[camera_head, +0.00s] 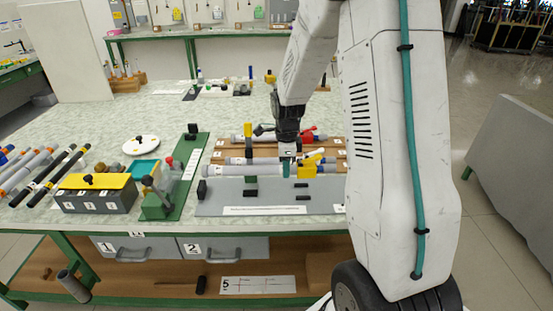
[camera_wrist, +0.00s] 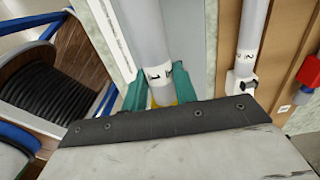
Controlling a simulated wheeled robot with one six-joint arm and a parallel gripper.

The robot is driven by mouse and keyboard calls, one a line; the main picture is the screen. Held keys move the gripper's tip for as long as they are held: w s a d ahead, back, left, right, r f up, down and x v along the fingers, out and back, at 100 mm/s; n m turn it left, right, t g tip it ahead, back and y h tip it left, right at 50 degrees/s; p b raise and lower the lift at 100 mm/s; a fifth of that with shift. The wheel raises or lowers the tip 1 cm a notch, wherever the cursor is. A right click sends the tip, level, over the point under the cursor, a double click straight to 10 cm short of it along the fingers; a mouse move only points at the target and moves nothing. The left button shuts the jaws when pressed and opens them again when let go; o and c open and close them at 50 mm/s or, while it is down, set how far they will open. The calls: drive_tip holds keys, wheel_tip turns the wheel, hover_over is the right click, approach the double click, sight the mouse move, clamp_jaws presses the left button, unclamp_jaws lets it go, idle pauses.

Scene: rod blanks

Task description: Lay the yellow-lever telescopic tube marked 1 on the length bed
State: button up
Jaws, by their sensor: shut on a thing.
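A grey telescopic tube (camera_head: 235,171) with a yellow lever (camera_head: 312,160) lies level along the back of the grey length bed (camera_head: 225,208). My gripper (camera_head: 288,153) points down at it. In the wrist view the green fingertips (camera_wrist: 155,95) are shut on this tube (camera_wrist: 145,30), close to its white label, which seems to read 1. Some yellow shows just below the label. The bed (camera_wrist: 104,25) shows beside the tube. I cannot tell whether the tube touches the bed or hangs just above it.
Left of the bed stand a green fixture (camera_head: 185,180), a yellow-topped box (camera_head: 95,182) and several loose rods. A tall yellow-topped post (camera_head: 248,130) rises near the tube.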

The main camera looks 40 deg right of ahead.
sight(284, 193)
drive_tip(key=shift+w+a, duration=0.1)
drive_tip(key=shift+w, duration=0.05)
drive_tip(key=shift+f, duration=3.5)
drive_tip(key=shift+f, duration=0.5)
drive_tip(key=o, duration=0.9)
drive_tip(key=shift+c, duration=0.2)
drive_tip(key=shift+r, duration=0.15)
wheel_tip(284, 193, up, 8)
drive_tip(key=shift+f, duration=0.2)
